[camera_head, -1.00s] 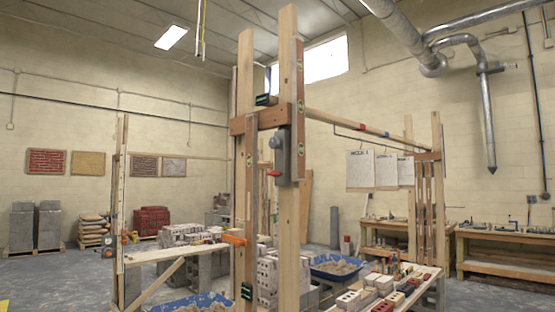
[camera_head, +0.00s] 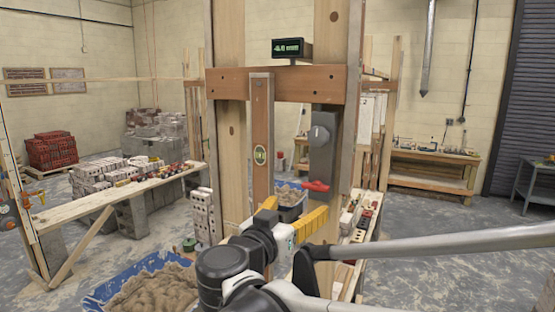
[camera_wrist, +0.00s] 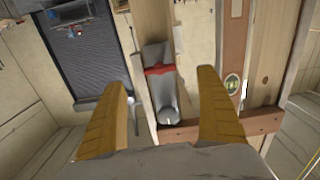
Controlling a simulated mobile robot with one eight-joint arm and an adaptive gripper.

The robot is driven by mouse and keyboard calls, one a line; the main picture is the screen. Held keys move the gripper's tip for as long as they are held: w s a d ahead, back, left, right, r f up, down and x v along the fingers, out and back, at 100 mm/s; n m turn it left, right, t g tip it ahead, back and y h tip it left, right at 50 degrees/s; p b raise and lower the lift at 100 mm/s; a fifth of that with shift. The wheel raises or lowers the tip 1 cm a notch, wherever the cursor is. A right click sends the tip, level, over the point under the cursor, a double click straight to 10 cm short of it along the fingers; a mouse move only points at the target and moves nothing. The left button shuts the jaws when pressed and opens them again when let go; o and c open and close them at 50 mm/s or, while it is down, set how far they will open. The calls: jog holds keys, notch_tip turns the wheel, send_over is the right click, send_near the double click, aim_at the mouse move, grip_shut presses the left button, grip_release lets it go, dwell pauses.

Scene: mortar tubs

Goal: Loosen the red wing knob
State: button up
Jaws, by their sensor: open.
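The red wing knob (camera_head: 316,186) is on the lower part of a grey metal box (camera_head: 322,150), which is fixed to the right wooden post below a brown cross board. In the wrist view the knob (camera_wrist: 159,70) shows as a red bar across the grey box, between my two fingers but farther off. My gripper (camera_head: 290,212) has yellow fingers and is just below and left of the knob in the head view. In the wrist view my gripper (camera_wrist: 170,80) is open and empty, with its fingers apart and not touching the knob.
A brown cross board (camera_head: 235,82) joins the posts and carries a small green-lit display (camera_head: 292,48). A spirit level (camera_head: 261,150) hangs left of the box. A plank with bricks (camera_head: 125,188) is farther left.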

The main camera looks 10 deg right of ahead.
aim_at(314, 189)
jog(key=x, duration=0.3)
jog(key=r+p+x, duration=0.1)
jog(key=x, duration=0.3)
jog(key=p+x, duration=0.1)
jog(key=x, duration=0.2)
jog(key=shift+w+d+r, duration=0.15)
jog(key=shift+w+d, duration=0.05)
jog(key=shift+d, duration=0.15)
jog(key=c, duration=1.2)
